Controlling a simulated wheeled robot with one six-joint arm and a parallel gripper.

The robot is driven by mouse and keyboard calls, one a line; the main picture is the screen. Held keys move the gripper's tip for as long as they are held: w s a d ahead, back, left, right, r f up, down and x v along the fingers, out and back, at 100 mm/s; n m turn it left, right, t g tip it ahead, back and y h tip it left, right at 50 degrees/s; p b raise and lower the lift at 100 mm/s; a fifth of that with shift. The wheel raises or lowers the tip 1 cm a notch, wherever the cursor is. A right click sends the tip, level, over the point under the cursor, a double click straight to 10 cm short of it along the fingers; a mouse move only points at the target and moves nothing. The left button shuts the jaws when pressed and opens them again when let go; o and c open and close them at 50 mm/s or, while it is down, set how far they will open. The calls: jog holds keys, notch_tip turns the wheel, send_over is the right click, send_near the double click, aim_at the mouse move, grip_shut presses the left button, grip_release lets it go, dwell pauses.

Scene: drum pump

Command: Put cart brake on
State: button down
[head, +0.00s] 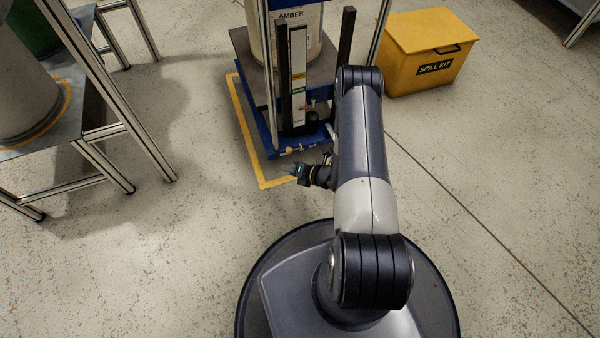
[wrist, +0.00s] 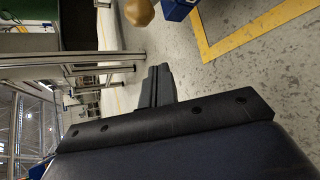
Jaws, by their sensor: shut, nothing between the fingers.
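The blue cart (head: 267,130) stands inside a yellow floor outline, with a drum labelled AMBER on it. At its near lower edge is a small tan knob (head: 289,150), possibly the brake; I cannot tell its state. My gripper (head: 291,171) is low over the floor, just in front of this edge and apart from it. In the wrist view my gripper (wrist: 155,86) is shut and empty. A tan rounded knob (wrist: 139,12) is at the top edge there, beside a blue corner of the cart (wrist: 178,8). The rest of the cart is out of that view.
A yellow spill kit box (head: 420,58) stands to the right of the cart. A metal-framed stand (head: 95,135) with a large drum (head: 22,95) is at the left. The yellow floor line (wrist: 250,32) passes near the gripper. The floor between stand and cart is clear.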

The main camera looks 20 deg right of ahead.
aim_at(294, 149)
jog(key=w, duration=0.1)
jog(key=w+d+r+b, duration=0.1)
jog(key=w, duration=0.1)
jog(key=shift+w+d+r, duration=0.1)
jog(key=shift+d+r, duration=0.05)
jog(key=shift+d, duration=0.15)
jog(key=shift+d, duration=0.1)
dwell(0.3)
